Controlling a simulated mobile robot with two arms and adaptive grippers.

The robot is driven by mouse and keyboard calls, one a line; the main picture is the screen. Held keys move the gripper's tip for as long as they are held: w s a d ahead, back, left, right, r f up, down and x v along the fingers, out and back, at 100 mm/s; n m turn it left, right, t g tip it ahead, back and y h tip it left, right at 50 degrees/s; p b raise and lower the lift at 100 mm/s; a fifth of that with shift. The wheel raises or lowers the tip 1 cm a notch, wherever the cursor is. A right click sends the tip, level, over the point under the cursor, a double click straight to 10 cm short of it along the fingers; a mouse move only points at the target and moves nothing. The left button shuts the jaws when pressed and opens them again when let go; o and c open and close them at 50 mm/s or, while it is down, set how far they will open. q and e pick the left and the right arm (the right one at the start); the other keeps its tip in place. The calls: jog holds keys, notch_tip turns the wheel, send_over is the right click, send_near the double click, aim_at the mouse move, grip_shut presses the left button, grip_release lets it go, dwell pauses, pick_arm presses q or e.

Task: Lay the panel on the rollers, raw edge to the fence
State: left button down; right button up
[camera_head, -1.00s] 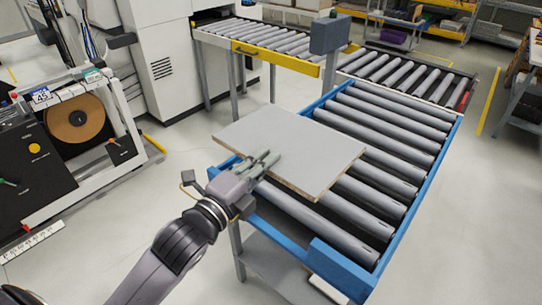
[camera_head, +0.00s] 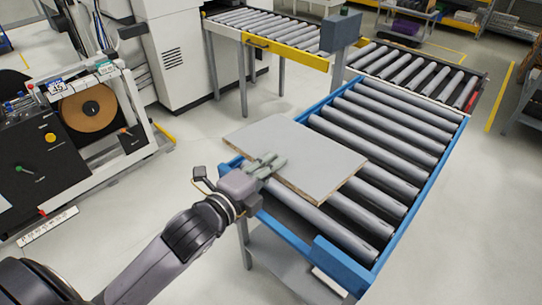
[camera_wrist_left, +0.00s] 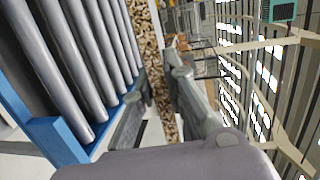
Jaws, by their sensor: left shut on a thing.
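The panel (camera_head: 312,150) is a flat light grey board with a brown raw edge along its near right side. It overlaps the left part of the roller table and sticks out past the blue frame on the far left side. My left gripper (camera_head: 268,165) is shut on the panel at its near left edge. In the left wrist view the fingers (camera_wrist_left: 160,100) close on both sides of the panel's speckled chipboard edge (camera_wrist_left: 160,60). I cannot tell whether the panel touches the rollers (camera_head: 385,130). My right gripper is not in view.
The blue frame (camera_head: 428,190) borders the roller table. A grey post with a box (camera_head: 340,32) stands at its far left corner. A yellow-edged conveyor (camera_head: 285,52) lies behind. An edge-band reel machine (camera_head: 88,110) stands at left. The floor between is clear.

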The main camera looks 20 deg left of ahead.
pick_arm(q)
jog(key=shift+r+g+p, duration=0.5)
jog(key=shift+r+p, duration=0.1)
jog(key=shift+p, duration=1.2)
jog(key=g, duration=0.2)
jog(key=r+g+y, duration=0.1)
jog(key=shift+w+g, duration=0.2)
jog(key=shift+g, duration=0.2)
jog(key=g, duration=0.1)
jog(key=r+g, duration=0.1)
jog(key=shift+g+y, duration=0.3)
jog(key=shift+g, duration=0.1)
notch_tip(320, 180, up, 2)
jog(key=g+y, duration=0.1)
jog(key=g, duration=0.4)
jog(key=shift+s+a+g, duration=0.1)
jog(key=shift+g, duration=0.2)
jog(key=shift+r+g+y, duration=0.15)
jog(key=shift+g+y, duration=0.25)
jog(key=shift+g, duration=0.3)
jog(key=shift+s, duration=0.1)
